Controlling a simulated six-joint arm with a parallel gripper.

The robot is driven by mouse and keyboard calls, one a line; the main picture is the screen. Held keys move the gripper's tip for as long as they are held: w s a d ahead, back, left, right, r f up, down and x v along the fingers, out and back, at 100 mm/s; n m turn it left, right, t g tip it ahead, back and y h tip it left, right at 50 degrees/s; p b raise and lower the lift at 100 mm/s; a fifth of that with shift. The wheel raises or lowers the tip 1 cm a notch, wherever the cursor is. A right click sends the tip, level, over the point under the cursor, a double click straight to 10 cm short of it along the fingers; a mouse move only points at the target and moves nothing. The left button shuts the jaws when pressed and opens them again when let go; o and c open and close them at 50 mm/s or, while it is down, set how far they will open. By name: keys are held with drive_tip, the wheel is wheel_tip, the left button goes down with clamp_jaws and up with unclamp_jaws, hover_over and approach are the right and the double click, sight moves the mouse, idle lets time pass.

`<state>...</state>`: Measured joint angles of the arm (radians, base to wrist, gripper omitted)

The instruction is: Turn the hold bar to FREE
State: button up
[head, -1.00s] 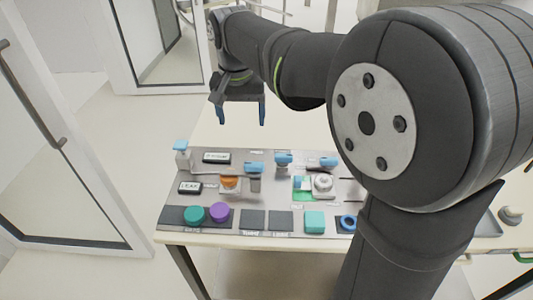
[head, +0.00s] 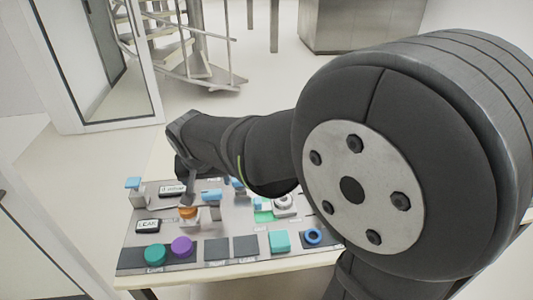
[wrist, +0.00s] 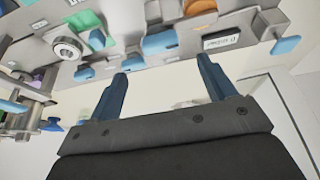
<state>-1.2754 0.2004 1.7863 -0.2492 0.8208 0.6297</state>
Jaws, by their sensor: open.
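My gripper (wrist: 162,68) is open and empty in the wrist view, its two blue fingers spread and pointing at the back of the control panel (head: 138,240). A blue handle (wrist: 158,42) lies ahead of the gap between the fingertips, apart from them as far as I can tell. It also shows in the head view (head: 211,196), just right of my wrist. Another blue handle (wrist: 84,72) is left of the fingers in the wrist view. I cannot tell which part is the hold bar, and no FREE marking is readable. My arm hides part of the panel's back.
The panel also bears an orange knob (head: 188,212), a teal button (head: 155,254), a purple button (head: 181,247), a teal block (head: 279,241), a blue ring (head: 313,236) and a white round dial (head: 283,203). A blue-topped post (head: 133,184) stands at its left back corner.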

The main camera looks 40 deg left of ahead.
sight(211, 192)
drive_tip(key=x, duration=0.8)
drive_tip(key=c, duration=1.4)
